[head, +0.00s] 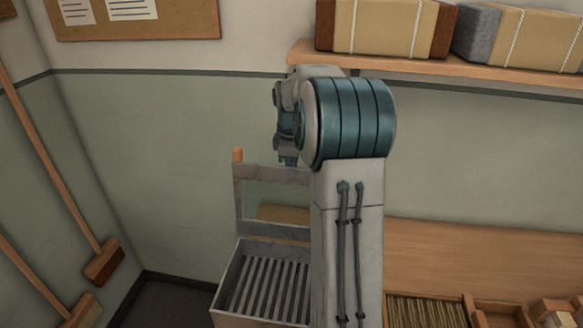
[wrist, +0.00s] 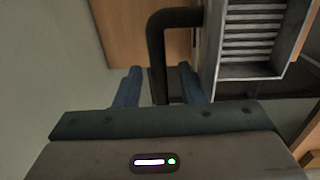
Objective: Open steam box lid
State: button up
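A grey metal box (head: 228,283) with a slatted face stands at the lower middle of the head view, partly hidden by my arm. A grey upright frame (head: 243,200) with an orange tip rises behind it; I cannot tell whether this is the lid. In the wrist view a slatted grey box (wrist: 212,60) is at the upper right. A dark bent bar (wrist: 157,50) runs beside it and down between the fingers of my gripper (wrist: 158,78). The fingers are apart, with a gap on each side of the bar. In the head view my gripper is mostly hidden by my arm.
A wooden bench (head: 470,255) with trays of bristle material (head: 425,311) is at the right. A shelf (head: 430,68) with wrapped bundles hangs above. Brooms (head: 60,185) lean at the left wall. Open floor (head: 165,297) shows left of the box.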

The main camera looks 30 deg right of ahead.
jog(key=shift+r, duration=0.1)
jog(key=r, duration=0.3)
jog(key=r+b, duration=0.1)
jog(key=r, duration=0.3)
jog(key=shift+s+a+r, duration=0.15)
jog(key=shift+s, duration=0.05)
jog(key=c, duration=0.6)
jog(key=shift+r, duration=0.1)
grip_shut()
jog(key=s+d+r+m+b, duration=0.25)
jog(key=r+m, duration=0.35)
jog(key=m, duration=1.2)
jog(key=shift+t, duration=0.3)
jog(key=f, duration=0.5)
jog(key=f+p, duration=0.1)
jog(key=f, duration=0.3)
jog(key=shift+w+f+p, duration=0.2)
jog(key=shift+f+p, duration=0.1)
jog(key=shift+f, duration=0.05)
